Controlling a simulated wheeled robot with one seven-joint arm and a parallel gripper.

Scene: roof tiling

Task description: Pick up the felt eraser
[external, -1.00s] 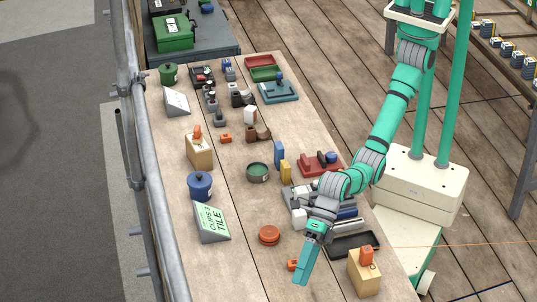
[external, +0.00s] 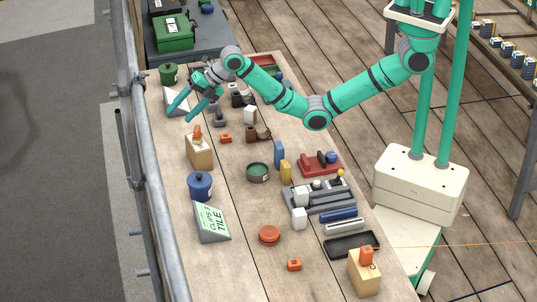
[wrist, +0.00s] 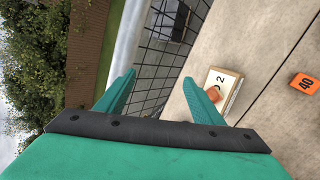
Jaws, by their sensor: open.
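I cannot tell for certain which item is the felt eraser. Block-shaped items on the bench include a blue block (external: 279,153), a yellow block (external: 286,173) and a white block (external: 299,219).
A wooden block (external: 199,154) with an orange piece on top stands just below my gripper; it shows in the wrist view (wrist: 230,78). A small orange block (wrist: 305,83) reads 40. A scaffold rail (external: 139,130) runs along the left edge.

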